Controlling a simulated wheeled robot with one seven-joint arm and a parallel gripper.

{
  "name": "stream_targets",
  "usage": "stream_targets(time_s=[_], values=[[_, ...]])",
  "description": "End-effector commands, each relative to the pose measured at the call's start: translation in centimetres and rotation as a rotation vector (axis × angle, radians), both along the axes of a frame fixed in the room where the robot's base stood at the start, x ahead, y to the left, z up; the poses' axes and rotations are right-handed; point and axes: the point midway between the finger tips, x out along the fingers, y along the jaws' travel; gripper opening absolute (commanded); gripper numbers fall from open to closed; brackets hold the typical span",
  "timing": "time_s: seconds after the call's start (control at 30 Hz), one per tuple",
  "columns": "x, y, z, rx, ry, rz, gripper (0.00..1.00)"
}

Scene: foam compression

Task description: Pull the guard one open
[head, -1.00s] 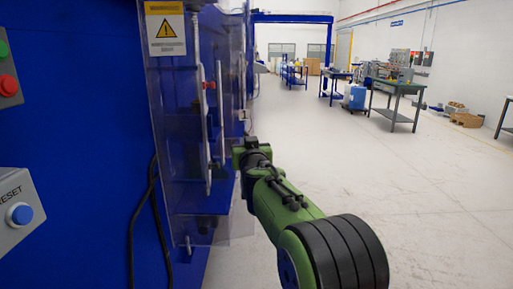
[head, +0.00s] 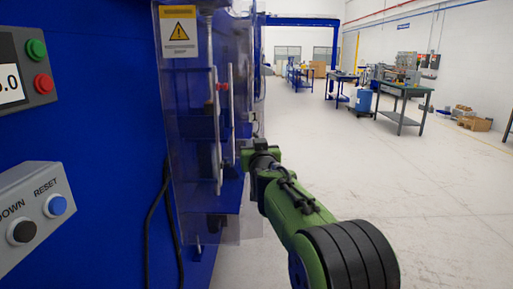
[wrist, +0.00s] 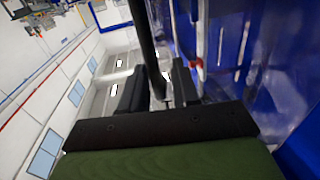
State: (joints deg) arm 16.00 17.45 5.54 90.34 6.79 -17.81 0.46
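The guard is a clear plastic panel (head: 188,110) with a yellow warning sign (head: 179,31), standing along the blue machine's side in the head view. My gripper (head: 258,160) is at the guard's right edge. In the wrist view its two dark fingers (wrist: 160,88) are apart. A dark upright bar (wrist: 146,40), which looks like a handle, runs down between them. It lies close to the left finger, and a narrow light gap shows by the right one. I cannot tell whether the fingers press on it. The head view hides this contact.
The blue machine (head: 95,130) fills the left side, with a control box (head: 38,215) and green and red buttons (head: 39,66) above. The floor (head: 420,200) to the right is clear, with a workbench (head: 405,90) farther back.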

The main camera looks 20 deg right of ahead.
Motion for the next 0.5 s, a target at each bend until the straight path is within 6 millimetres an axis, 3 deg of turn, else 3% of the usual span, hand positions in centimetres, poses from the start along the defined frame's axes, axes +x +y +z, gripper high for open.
stream_targets(time_s=[0.13, 0.23, 0.5], values=[[-0.4, 0.0, 0.0, -0.001, 0.000, -0.001, 0.31], [-1.8, 0.5, 0.1, -0.002, 0.000, -0.001, 0.31], [-9.1, 2.8, 0.1, -0.003, -0.001, -0.001, 0.31]])
